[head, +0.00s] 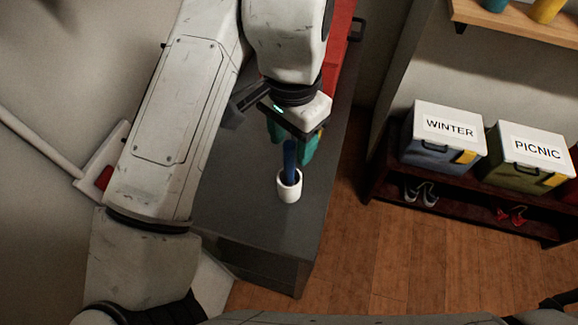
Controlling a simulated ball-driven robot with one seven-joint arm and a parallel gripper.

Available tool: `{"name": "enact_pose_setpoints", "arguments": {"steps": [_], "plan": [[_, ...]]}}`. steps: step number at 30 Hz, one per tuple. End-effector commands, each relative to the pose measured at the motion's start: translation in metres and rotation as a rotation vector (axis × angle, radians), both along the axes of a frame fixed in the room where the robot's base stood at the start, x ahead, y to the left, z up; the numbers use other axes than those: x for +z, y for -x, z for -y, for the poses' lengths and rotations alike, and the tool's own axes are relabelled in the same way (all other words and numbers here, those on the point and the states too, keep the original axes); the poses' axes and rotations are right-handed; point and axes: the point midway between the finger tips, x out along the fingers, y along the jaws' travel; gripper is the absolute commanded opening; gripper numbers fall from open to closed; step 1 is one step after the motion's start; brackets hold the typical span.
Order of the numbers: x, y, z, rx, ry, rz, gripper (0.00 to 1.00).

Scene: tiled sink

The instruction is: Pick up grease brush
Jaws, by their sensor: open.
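A blue handle, apparently the grease brush (290,160), stands nearly upright in a small white cup (289,190). The cup is on a dark grey counter (245,205), near its right edge. My gripper (292,144) has teal fingers and points down just above the cup. The fingers are open, with the top of the handle showing between them in the picture. I cannot tell whether either finger touches the handle. The brush's lower end is hidden inside the cup, and its top end is partly hidden by my gripper.
A red object (341,40) stands at the counter's back. Boxes labelled WINTER (442,140) and PICNIC (530,157) sit on a dark rack (390,180) with shoes below, at right. A wall shelf (520,25) is above. Wooden floor (370,260) is clear between counter and rack.

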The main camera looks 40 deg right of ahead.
Motion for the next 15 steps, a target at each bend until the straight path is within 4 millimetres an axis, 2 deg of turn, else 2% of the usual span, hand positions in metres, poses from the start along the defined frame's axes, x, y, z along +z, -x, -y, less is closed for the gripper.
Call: {"name": "enact_pose_setpoints", "arguments": {"steps": [9, 15], "plan": [[-0.04, -0.001, -0.004, 0.001, 0.001, -0.003, 0.53], [-0.05, -0.001, -0.003, 0.0, 0.001, -0.001, 0.53]]}}
